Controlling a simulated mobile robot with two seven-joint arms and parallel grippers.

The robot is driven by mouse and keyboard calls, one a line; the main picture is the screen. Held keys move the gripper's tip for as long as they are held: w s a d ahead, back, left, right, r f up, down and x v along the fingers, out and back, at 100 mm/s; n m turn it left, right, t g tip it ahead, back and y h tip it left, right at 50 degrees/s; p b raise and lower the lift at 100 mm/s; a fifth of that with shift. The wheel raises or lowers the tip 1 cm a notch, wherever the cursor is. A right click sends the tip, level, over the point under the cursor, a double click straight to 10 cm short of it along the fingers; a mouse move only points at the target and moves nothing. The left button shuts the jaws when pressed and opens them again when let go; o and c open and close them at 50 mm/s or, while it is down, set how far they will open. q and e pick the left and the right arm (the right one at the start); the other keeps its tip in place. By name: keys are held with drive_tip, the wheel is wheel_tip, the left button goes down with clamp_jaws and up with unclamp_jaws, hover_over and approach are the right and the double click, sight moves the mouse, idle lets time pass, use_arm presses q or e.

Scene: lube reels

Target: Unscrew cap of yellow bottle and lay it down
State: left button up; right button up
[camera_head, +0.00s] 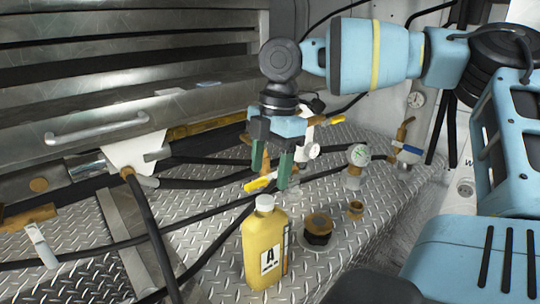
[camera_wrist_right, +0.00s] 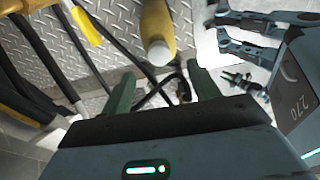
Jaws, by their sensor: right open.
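The yellow bottle (camera_head: 264,252) stands upright on the diamond-plate floor in the head view, with a label marked "A" on its front. Its pale cap (camera_head: 265,202) is on its neck. In the right wrist view the bottle (camera_wrist_right: 157,20) and its cap (camera_wrist_right: 159,52) show at the top middle, beyond the fingertips. My right gripper (camera_head: 271,180) points down with its green fingers apart and empty, just above and behind the cap in the picture. Its fingers also show in the right wrist view (camera_wrist_right: 163,88). It does not touch the cap. My left gripper is not in view.
A dark fitting with a brass top (camera_head: 318,229) stands right of the bottle. A gauge (camera_head: 359,156) and valves stand behind. Black hoses (camera_head: 150,235) cross the plate on the left. A metal drawer handle (camera_head: 97,129) is at the left. Some bare plate (camera_head: 215,265) lies left of the bottle.

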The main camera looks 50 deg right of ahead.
sight(265, 199)
drive_tip(key=f, duration=0.4)
drive_tip(key=shift+w+a+f, duration=0.1)
drive_tip(key=shift+a+f, duration=0.2)
drive_tip(key=shift+f, duration=0.45)
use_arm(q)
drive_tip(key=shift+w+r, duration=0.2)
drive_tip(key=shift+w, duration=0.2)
use_arm(e)
drive_tip(key=shift+f, duration=0.1)
drive_tip(key=c, duration=1.1)
drive_tip(key=shift+o, duration=0.2)
drive_tip(key=shift+a+f+n, duration=0.1)
drive_tip(key=shift+n, duration=1)
drive_tip(key=n, duration=0.2)
drive_tip(key=shift+w+n+g+b, duration=0.1)
drive_tip(key=shift+n+g+b, duration=0.2)
drive_tip(key=shift+b, duration=0.1)
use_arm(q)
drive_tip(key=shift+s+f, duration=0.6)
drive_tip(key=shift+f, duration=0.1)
use_arm(e)
drive_tip(key=shift+n, duration=0.3)
